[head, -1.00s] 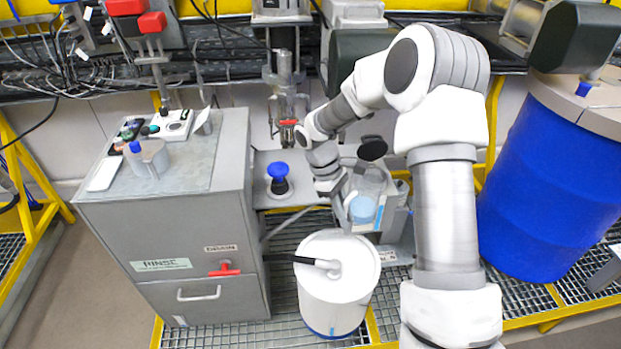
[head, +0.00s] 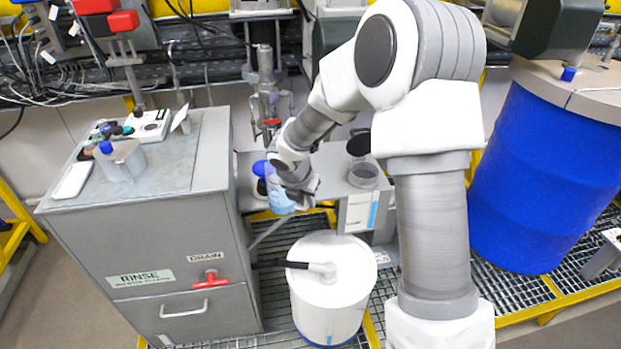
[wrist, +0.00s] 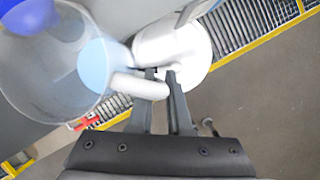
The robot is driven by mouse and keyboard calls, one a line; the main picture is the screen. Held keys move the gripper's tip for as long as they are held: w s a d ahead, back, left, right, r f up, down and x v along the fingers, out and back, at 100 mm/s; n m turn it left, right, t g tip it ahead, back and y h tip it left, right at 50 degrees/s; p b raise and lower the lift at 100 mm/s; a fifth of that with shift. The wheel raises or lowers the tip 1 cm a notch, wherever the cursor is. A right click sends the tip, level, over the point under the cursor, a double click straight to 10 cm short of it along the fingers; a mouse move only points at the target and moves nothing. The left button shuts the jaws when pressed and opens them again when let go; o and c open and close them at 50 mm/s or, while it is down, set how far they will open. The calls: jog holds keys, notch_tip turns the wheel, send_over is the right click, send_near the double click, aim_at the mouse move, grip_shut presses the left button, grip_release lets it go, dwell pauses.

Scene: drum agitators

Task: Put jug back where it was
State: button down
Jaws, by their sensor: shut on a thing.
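A clear jug with light-blue contents (head: 281,201) hangs from my gripper (head: 302,196), in front of the small bench between the grey cabinet and the square-bodied unit. In the wrist view the jug (wrist: 45,75) fills the left side, its light-blue part (wrist: 97,66) facing the middle. The fingers of my gripper (wrist: 160,76) are shut on its pale handle (wrist: 142,86). In the head view my wrist covers the jug's upper part. The jug looks clear of any surface, though its exact height is hard to tell.
A white lidded drum (head: 330,290) with a pipe stands below. A blue-capped bottle (head: 259,172) is close behind the jug. The grey cabinet (head: 150,240) carries a clear vessel (head: 124,163) and small items. The square unit (head: 358,212) stands right; a blue drum (head: 545,175) stands farther right.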

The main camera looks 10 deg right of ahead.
jog(key=w+d+p, duration=0.1)
jog(key=w+d, duration=0.2)
jog(key=w, duration=0.2)
jog(key=w+d, duration=0.3)
jog(key=w, duration=0.2)
jog(key=w+d+p, duration=0.1)
jog(key=w+d, duration=0.2)
jog(key=w, duration=0.2)
jog(key=shift+d+p, duration=0.3)
jog(key=shift+d, duration=0.05)
jog(key=shift+f, duration=1.75)
jog(key=shift+f, duration=0.1)
jog(key=c, duration=0.9)
grip_release()
jog(key=shift+o, duration=0.2)
